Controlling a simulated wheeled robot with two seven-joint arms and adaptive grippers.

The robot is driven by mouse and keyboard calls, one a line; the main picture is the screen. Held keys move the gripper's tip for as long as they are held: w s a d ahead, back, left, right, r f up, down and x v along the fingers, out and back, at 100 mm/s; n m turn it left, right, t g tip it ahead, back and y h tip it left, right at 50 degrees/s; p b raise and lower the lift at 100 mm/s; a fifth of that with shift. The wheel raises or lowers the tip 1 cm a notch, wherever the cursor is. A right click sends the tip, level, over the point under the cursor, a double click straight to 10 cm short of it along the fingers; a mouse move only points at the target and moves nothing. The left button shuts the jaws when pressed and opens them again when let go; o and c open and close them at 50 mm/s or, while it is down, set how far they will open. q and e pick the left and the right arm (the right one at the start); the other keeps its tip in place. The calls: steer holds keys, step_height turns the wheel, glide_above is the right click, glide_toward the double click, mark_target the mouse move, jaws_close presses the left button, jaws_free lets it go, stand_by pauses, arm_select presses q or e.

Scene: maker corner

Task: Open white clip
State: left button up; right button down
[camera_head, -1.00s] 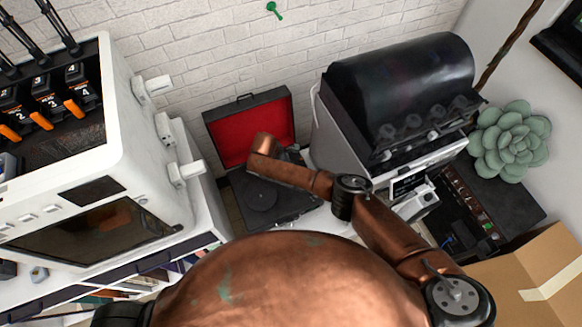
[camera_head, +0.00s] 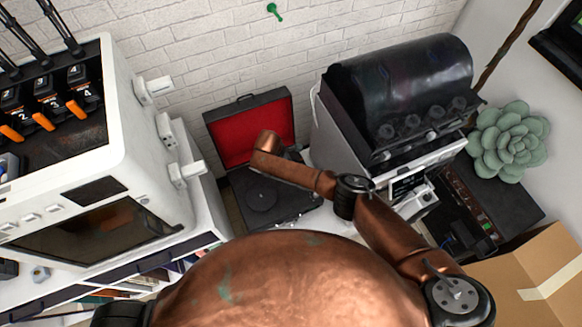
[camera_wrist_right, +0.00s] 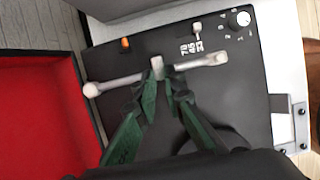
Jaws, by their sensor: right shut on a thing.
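The small white clip (camera_wrist_right: 157,67) stands on the black deck of the record player and crosses the pale tonearm (camera_wrist_right: 121,83) in the right wrist view. My right gripper (camera_wrist_right: 164,82) has its two green fingers at the clip, one on each side, and is shut on it. The part of the clip between the fingertips is partly hidden. In the head view, the record player (camera_head: 262,195) sits with its red-lined lid raised, and my copper right arm reaches over it, hiding the clip. My left gripper is not in view.
In the wrist view, an orange switch (camera_wrist_right: 125,43) and a white knob (camera_wrist_right: 241,19) are on the deck. The open red lid (camera_wrist_right: 38,125) is at the left. In the head view, a white machine (camera_head: 150,180) stands left and a black-hooded machine (camera_head: 400,95) right.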

steer(key=shift+w+d+r+g+y+p, duration=0.1)
steer(key=shift+d+r+g+y+p, duration=0.1)
steer(key=shift+y+p, duration=0.25)
steer(key=shift+d+r+g+y+p, duration=0.15)
steer(key=shift+r+g+y+p, duration=0.1)
steer(key=shift+y, duration=0.4)
steer(key=shift+w+d+g+y, duration=0.15)
steer(key=shift+g+y, duration=0.1)
steer(key=shift+y, duration=0.45)
steer(key=c, duration=2)
jaws_free()
step_height(320, 180, up, 12)
steer(key=shift+f, duration=0.1)
